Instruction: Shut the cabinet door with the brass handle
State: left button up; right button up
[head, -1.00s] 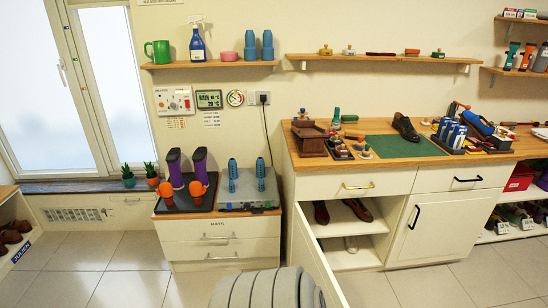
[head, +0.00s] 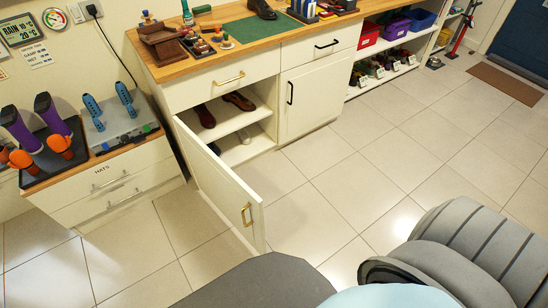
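The cabinet door with the brass handle (head: 222,190) is cream and stands wide open. It swings out from the left side of the cabinet (head: 165,92) into the room. Its brass handle (head: 247,214) is near the door's free edge. The open compartment shows shelves (head: 240,121) with brown shoes on the upper one. A drawer with a brass pull (head: 228,80) above it is shut. The cabinet's right door with a black handle (head: 290,93) is shut. Neither of my grippers shows in the view.
A low drawer unit (head: 118,187) with boot stands stands left of the open door. Open shelving with bins (head: 397,38) is to the right. The tiled floor (head: 340,170) in front of the cabinet is clear. A brown mat (head: 505,83) lies at the far right.

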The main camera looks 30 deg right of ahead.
aim_at(241, 204)
jog(key=z, duration=0.5)
jog(key=i, duration=0.5)
jog(key=z, duration=1.75)
jog(key=k, duration=1.35)
jog(key=u, duration=1.7)
jog(key=i, duration=0.5)
jog(key=u, duration=0.05)
